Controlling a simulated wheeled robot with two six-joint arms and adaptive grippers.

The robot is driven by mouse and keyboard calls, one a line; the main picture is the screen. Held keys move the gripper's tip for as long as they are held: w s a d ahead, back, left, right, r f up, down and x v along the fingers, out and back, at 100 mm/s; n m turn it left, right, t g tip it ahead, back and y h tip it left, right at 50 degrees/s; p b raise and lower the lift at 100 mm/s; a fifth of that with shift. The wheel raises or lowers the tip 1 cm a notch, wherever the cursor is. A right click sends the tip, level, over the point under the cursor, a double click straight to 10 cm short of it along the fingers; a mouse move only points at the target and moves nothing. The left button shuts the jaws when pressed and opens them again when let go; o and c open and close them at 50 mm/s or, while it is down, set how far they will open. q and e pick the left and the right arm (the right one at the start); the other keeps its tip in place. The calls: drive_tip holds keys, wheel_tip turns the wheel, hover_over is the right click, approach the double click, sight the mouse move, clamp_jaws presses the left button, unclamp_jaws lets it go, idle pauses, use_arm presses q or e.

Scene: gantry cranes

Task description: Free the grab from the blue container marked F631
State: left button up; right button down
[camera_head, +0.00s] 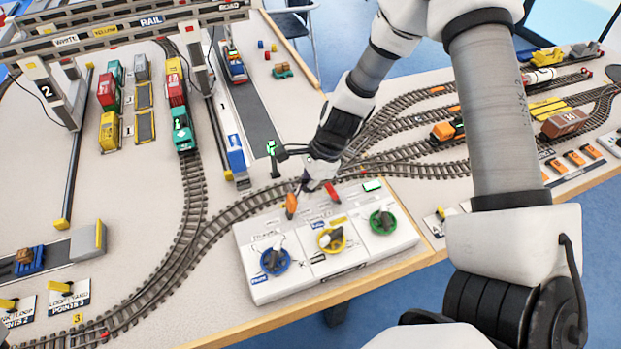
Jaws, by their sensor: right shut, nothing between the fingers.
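A control box (297,289) stands at the table's front edge, with blue (275,262), yellow (331,240) and green (382,221) ringed knobs. My left gripper is not in view.
A gantry crane beam (120,32) spans the upper left on legs (55,95). A train with a teal engine (182,130) stands under it, and a loaded truck (233,65) farther right. Tracks and an orange wagon (446,130) lie beyond my right arm.

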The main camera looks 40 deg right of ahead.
sight(291, 199)
drive_tip(key=h+p, duration=0.1)
drive_tip(key=a+r+h+p, duration=0.1)
drive_tip(key=p, duration=0.1)
drive_tip(key=a+p, duration=0.1)
drive_tip(key=shift+w+r+g+h, duration=0.25)
drive_tip(key=shift+g+h, duration=0.05)
drive_tip(key=shift+h, duration=0.1)
drive_tip(key=shift+a+f, duration=0.1)
drive_tip(key=shift+a, duration=0.25)
drive_tip(key=shift+f, duration=0.2)
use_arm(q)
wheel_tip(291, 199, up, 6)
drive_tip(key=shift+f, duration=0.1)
use_arm(e)
drive_tip(key=shift+w+d+r, duration=0.1)
use_arm(q)
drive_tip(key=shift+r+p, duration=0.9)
drive_tip(key=shift+p, duration=0.05)
use_arm(e)
drive_tip(key=shift+r, duration=0.7)
